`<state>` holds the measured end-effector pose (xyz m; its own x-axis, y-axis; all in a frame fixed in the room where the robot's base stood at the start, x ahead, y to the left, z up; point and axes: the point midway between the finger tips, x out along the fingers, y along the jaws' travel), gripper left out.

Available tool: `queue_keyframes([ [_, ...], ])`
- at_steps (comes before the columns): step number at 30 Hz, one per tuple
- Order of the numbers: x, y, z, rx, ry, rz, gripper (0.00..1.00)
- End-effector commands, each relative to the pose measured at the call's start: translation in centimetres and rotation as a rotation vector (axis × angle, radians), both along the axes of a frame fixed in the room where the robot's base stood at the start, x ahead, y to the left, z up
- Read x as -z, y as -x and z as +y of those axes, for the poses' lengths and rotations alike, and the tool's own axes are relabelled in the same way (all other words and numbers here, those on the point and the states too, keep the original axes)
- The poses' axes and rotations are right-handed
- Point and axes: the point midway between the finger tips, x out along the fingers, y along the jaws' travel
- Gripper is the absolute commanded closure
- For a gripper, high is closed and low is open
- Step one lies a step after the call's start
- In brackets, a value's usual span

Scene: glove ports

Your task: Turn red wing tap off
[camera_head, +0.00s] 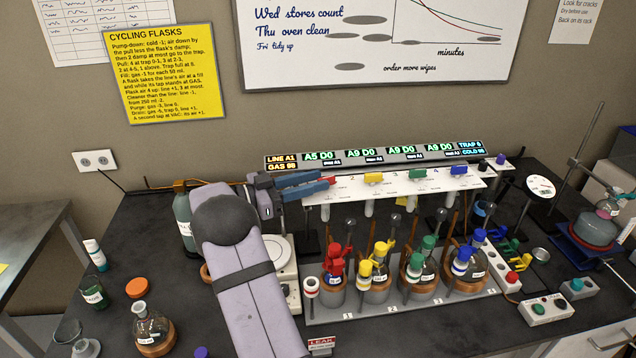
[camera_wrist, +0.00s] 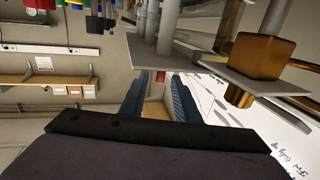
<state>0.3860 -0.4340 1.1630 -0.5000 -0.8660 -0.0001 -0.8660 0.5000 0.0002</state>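The white manifold panel (camera_head: 402,187) has a row of wing taps: yellow (camera_head: 373,178), green (camera_head: 417,174) and blue (camera_head: 459,170). The red wing tap (camera_head: 331,181) is at its left end, mostly hidden behind my fingertips. My gripper (camera_head: 322,183) reaches in from the left with its blue fingers pointing right at the red tap. In the wrist view the fingers (camera_wrist: 158,88) stand apart with a clear gap. A small red piece (camera_wrist: 160,77), likely this tap, shows at the gap just beyond the tips. Whether they touch it, and the tap's angle, I cannot tell.
Flasks with coloured taps and stoppers stand in a rack (camera_head: 398,303) below the panel. A lit display bar (camera_head: 375,157) runs behind it. A green bottle (camera_head: 183,215) and a white balance (camera_head: 284,262) are close to my arm. A flask (camera_head: 150,328) stands front left.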

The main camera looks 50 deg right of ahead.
Motion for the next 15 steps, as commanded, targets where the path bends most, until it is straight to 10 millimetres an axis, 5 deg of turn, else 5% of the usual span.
queue_keyframes([
  [15,0.0,-2.7,4.7,0.0,0.002,-0.001,0.71],
])
